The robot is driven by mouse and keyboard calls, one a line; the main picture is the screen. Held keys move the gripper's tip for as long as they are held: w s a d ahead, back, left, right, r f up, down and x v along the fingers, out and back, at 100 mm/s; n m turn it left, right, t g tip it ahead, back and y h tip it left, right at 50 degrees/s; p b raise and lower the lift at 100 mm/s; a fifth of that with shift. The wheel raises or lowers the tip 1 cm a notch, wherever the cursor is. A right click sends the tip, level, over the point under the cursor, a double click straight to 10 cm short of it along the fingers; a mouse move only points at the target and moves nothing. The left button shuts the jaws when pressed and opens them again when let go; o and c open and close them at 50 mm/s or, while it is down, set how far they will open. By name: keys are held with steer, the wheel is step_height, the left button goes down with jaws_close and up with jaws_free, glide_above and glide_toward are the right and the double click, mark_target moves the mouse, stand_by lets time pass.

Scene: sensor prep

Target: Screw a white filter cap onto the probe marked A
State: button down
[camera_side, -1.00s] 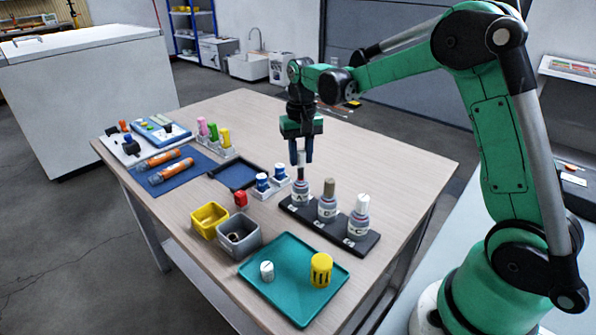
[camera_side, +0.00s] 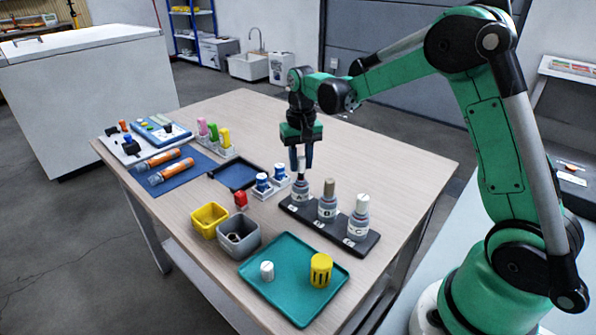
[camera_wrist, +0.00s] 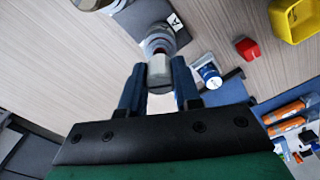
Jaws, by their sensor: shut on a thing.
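Probe A (camera_side: 300,193) stands upright at the left end of the dark rack (camera_side: 334,236). It also shows in the wrist view (camera_wrist: 158,38), with the letter A label (camera_wrist: 175,21) beside it. My gripper (camera_side: 302,163) is directly above this probe, pointing down, its blue fingers shut on a white filter cap (camera_wrist: 160,74). The cap is in line with the probe's top, with a red band showing below it. Whether the cap is seated on the thread cannot be told. A second white cap (camera_side: 267,271) stands on the teal tray (camera_side: 291,302).
Probe B (camera_side: 327,207) has a brownish top; probe C (camera_side: 359,222) has a white top. A yellow slotted cap (camera_side: 321,270) is on the tray. A yellow bin (camera_side: 209,220), grey bin (camera_side: 239,236) and red block (camera_side: 241,200) stand left. The table's far right is clear.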

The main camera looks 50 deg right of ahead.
steer(key=shift+f, duration=0.85)
stand_by(0.7)
stand_by(0.3)
steer(key=shift+c, duration=1.5)
jaws_free()
steer(key=shift+r, duration=0.7)
steer(key=shift+r, duration=2.9)
